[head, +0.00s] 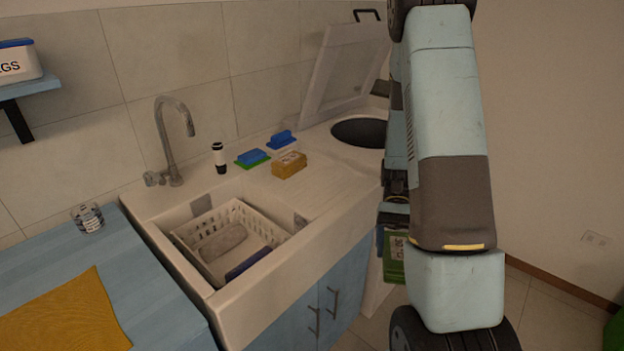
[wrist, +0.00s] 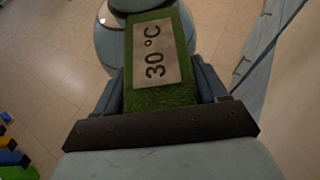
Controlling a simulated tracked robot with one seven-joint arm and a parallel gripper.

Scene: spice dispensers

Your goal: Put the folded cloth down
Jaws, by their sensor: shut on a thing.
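The folded cloth (wrist: 160,97) is green and fuzzy, with a pale label reading "30 °C". My gripper (wrist: 160,78) is shut on it, with one dark finger on each side. In the head view the green cloth (head: 393,262) hangs below my gripper (head: 391,228), beside the right end of the sink counter and above the floor. My arm hides part of it there. It does not appear to rest on anything.
A sink (head: 225,285) holds a white basket (head: 195,250). Sponges (head: 289,165) stand on the drainboard. An open-lidded unit with a round opening (head: 360,132) is behind my arm. A yellow cloth (head: 65,315) lies on the blue counter (head: 150,310).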

